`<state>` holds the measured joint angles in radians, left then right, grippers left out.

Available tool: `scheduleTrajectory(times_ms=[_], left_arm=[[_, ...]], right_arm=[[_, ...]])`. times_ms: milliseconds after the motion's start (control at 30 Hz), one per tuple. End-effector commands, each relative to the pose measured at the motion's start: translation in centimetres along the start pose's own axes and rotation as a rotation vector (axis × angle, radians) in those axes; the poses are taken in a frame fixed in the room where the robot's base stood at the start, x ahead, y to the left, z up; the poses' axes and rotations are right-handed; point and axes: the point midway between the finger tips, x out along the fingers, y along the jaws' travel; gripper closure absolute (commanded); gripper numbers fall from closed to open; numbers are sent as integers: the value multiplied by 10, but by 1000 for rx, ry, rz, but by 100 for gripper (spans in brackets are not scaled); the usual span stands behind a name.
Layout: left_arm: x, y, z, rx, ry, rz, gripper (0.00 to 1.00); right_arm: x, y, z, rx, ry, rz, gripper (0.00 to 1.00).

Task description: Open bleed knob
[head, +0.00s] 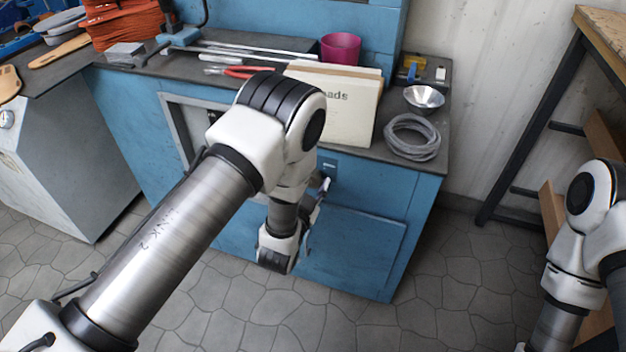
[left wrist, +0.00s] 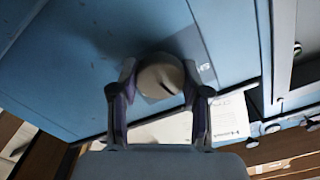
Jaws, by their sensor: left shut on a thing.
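The bleed knob (left wrist: 160,75) is a round, pale beige knob with a short dark mark, on the blue panel (left wrist: 75,60) in the left wrist view. My left gripper (left wrist: 158,88) is shut on it, with one finger against each side. In the head view the left gripper (head: 323,188) is at the front of the blue cabinet (head: 365,195), just under the worktop. The knob is hidden there behind my arm and gripper. My right arm shows at the right edge of the head view, but its gripper is out of view.
On the worktop stand a box with lettering (head: 350,115), a magenta cup (head: 340,48), a metal bowl (head: 423,98) and a coil of grey hose (head: 412,138). A wooden-topped table (head: 602,35) stands at right. The stone floor (head: 460,270) before the cabinet is clear.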

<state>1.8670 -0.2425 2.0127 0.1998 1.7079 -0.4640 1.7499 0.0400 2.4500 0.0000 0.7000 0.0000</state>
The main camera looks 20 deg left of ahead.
Motion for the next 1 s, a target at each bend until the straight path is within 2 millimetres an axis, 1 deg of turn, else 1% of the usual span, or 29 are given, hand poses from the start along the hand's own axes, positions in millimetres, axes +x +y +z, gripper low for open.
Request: scheduleTrajectory(times_ms=[700,1000], left_arm=[[0,4,2,674,0,1,88],[0,4,2,896,2,0,88]], right_arm=[[18,0,0,0,0,0,100],[25,0,0,0,0,0,100]])
